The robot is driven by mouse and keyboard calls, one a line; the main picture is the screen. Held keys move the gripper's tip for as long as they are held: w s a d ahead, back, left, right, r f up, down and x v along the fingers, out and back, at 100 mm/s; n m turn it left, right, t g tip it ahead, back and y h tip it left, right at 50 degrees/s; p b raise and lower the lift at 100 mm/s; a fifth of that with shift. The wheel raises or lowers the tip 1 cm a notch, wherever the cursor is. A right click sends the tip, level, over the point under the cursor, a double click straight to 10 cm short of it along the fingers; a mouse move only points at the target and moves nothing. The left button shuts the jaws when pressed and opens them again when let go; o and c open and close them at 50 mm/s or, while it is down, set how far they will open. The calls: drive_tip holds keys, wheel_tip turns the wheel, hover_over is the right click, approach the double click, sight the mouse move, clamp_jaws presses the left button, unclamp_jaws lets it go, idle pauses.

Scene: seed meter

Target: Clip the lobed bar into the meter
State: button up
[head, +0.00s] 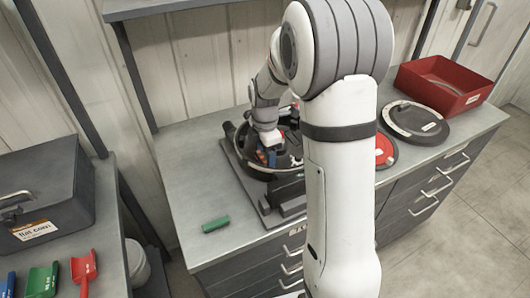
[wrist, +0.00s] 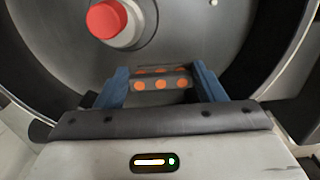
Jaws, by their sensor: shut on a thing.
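My gripper (wrist: 162,74) has two blue fingers and is shut on a grey bar with rows of orange spots (wrist: 162,84), which I take for the lobed bar. The bar spans the gap between the fingers. The meter is a round black-rimmed housing (head: 232,133) on a dark base plate (head: 236,173). In the head view my gripper (head: 271,157) is over the meter's open bowl. In the wrist view the meter's grey inner face (wrist: 200,32) and a red knob (wrist: 105,20) lie beyond the bar. I cannot tell whether the bar touches the meter.
A green block (head: 209,226) lies on the bench near its front left. A dark disc (head: 415,120) and a red tray (head: 445,86) are at the right. A grey case (head: 42,190) and several coloured scoops (head: 84,268) are on the left bench. My arm hides part of the bench.

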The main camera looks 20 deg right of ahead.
drive_tip(key=o, duration=1)
drive_tip(key=shift+c, duration=0.3)
wheel_tip(320, 180, up, 10)
drive_tip(key=p, duration=0.6)
drive_tip(key=shift+f, duration=0.2)
idle(0.4)
drive_tip(key=s+r+m+t, duration=0.1)
drive_tip(key=s+r+m, duration=0.2)
drive_tip(key=s+m, duration=0.3)
drive_tip(key=s+r+m+t, duration=0.1)
drive_tip(key=s+r+m, duration=0.3)
drive_tip(key=s+m, duration=0.3)
drive_tip(key=s+a+r+m+t, duration=0.1)
drive_tip(key=s+r+m, duration=0.2)
drive_tip(key=s+m, duration=0.4)
drive_tip(key=s, duration=0.3)
drive_tip(key=shift+s+r, duration=0.2)
drive_tip(key=shift+s, duration=0.1)
